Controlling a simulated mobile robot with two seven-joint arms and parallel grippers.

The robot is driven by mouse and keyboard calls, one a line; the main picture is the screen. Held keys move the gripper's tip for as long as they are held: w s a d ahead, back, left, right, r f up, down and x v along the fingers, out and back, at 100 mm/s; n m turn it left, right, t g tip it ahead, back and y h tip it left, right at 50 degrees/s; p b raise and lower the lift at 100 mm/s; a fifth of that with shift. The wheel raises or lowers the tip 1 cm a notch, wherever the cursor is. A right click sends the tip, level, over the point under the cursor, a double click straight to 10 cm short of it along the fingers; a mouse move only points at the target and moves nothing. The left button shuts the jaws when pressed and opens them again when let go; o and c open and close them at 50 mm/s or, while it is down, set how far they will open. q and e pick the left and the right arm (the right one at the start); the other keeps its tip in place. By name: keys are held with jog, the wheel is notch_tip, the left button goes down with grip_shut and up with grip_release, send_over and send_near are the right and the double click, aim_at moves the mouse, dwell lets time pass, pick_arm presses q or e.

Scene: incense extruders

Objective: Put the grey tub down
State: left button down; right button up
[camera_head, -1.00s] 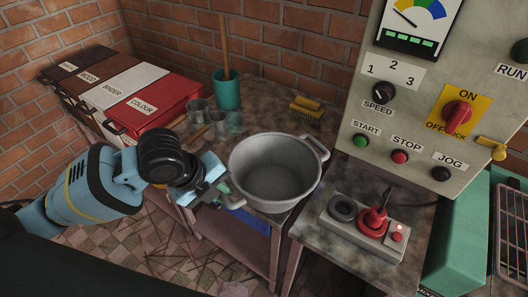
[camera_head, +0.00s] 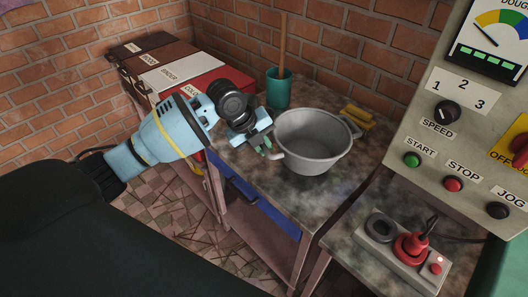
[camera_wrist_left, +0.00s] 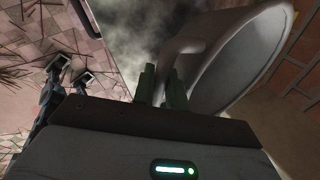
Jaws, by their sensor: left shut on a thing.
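The grey tub (camera_head: 312,150) is upright, empty inside, with a loop handle on each side. It is at the middle of the dark-stained bench top (camera_head: 258,180) in the head view; I cannot tell whether its base touches the bench. My left gripper (camera_head: 266,149) is shut on its left handle. In the left wrist view the green fingers (camera_wrist_left: 162,87) are at the handle, and the tub (camera_wrist_left: 243,62) leans away at upper right. My right gripper does not show.
A teal pot (camera_head: 279,90) with a wooden stick stands behind the tub. A yellow brush (camera_head: 357,117) lies close behind its right side. Labelled boxes (camera_head: 180,75) stand at left. A socket block (camera_head: 400,247) sits on the right-hand table. The bench front is clear.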

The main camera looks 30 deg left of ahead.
pick_arm(q)
jog(key=shift+w+a+r, duration=0.1)
jog(key=shift+w, duration=0.2)
jog(key=shift+w+f, duration=0.1)
jog(key=shift+f, duration=0.3)
jog(key=shift+a+f, duration=0.1)
jog(key=shift+f, duration=1.35)
jog(key=c, duration=1.4)
grip_release()
jog(key=shift+c, duration=0.2)
jog(key=v, duration=1.2)
jog(key=shift+p, duration=0.45)
